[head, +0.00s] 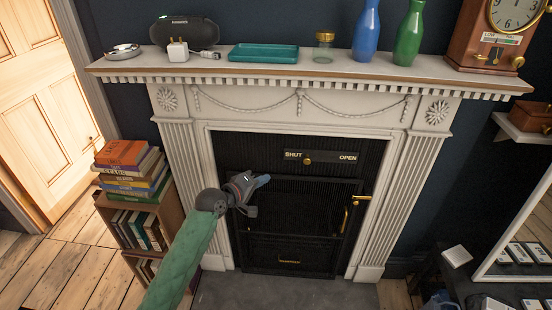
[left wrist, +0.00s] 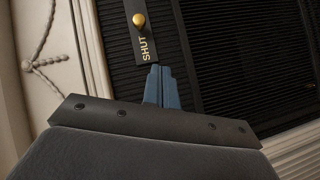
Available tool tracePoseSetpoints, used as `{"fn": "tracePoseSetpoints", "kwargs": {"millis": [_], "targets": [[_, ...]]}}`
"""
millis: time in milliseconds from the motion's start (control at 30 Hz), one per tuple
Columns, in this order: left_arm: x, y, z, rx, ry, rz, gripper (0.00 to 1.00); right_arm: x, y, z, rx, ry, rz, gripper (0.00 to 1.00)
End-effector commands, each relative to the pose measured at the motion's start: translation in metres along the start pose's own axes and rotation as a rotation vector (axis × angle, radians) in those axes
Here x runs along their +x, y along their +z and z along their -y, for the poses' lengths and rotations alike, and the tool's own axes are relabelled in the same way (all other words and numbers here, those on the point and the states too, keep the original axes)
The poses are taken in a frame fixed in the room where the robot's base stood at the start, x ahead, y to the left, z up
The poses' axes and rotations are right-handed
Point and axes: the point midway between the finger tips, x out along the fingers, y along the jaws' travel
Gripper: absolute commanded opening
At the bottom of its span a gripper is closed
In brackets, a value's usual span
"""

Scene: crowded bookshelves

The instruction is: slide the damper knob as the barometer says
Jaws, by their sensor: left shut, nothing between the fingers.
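The damper plate (head: 335,158) is a dark strip above the fireplace grate, lettered SHUT at its left and OPEN at its right. Its round brass knob (head: 307,160) sits just right of the word SHUT. In the left wrist view the knob (left wrist: 139,20) shows at the top, beyond the word SHUT. My left gripper (head: 266,179) has its blue fingers together and empty, below and left of the plate; the fingertips (left wrist: 158,68) point toward the SHUT end. A wooden cased instrument (head: 485,52) with a round dial stands at the mantel's right; its small panel appears to read LOW.
The white mantel shelf (head: 240,68) holds a teal tray (head: 263,53), a glass jar (head: 323,48), a blue vase (head: 366,32) and a green vase (head: 409,38). A brass handle (head: 355,200) sticks out at the grate's right. A bookcase (head: 172,215) stands left of the fireplace.

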Motion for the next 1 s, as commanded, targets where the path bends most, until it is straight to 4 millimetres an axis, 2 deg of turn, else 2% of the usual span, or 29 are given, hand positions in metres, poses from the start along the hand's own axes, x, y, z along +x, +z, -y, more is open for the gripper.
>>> {"fn": "tracePoseSetpoints", "kwargs": {"millis": [100, 200, 367, 467, 1000], "targets": [[-0.001, -0.008, -0.014, -0.143, 0.074, -0.039, 0.0, 0.0, -0.003, 0.0, 0.001, -0.001, -0.015, 0.66], [-0.001, -0.011, -0.018, -0.213, 0.095, -0.053, 0.0, 0.0, -0.004, 0.0, 0.002, -0.001, -0.02, 0.66], [0.003, -0.012, -0.018, -0.25, 0.095, -0.051, 0.0, -0.002, -0.004, -0.001, 0.003, 0.001, -0.018, 0.66], [0.012, -0.012, -0.02, -0.25, 0.095, -0.051, 0.0, -0.005, -0.004, -0.002, 0.004, 0.005, -0.012, 0.66], [0.103, -0.015, -0.029, -0.247, 0.093, -0.049, 0.0, -0.033, 0.0, -0.014, 0.016, 0.042, 0.044, 0.66]]}}
